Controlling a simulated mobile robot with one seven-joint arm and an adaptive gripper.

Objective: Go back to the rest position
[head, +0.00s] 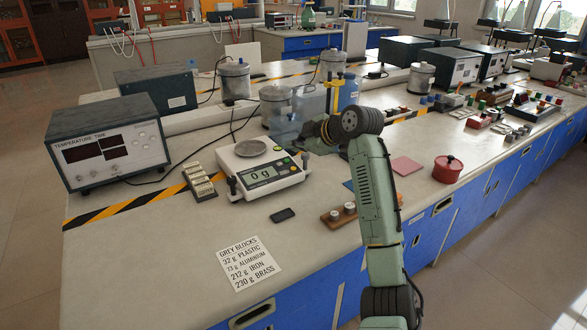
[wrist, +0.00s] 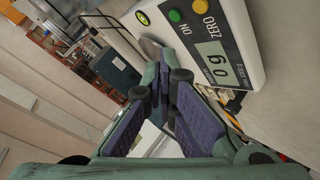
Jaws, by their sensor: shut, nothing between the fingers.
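My gripper (wrist: 158,94) is shut and empty in the wrist view, its dark pads close together. In the head view my green arm (head: 376,190) rises from the lower right and bends over the bench, with the gripper end partly hidden behind the dark joint. The white balance (head: 262,172) is left of the arm with a bare round pan and reads 0 g. The balance also shows in the wrist view (wrist: 233,75), tilted, close beside my gripper with its green and yellow buttons.
A temperature/time box (head: 108,142) stands at the left. A note (head: 251,263), a small block rack (head: 199,182), a wooden weight holder (head: 339,215) and a red pot (head: 447,169) lie around the arm.

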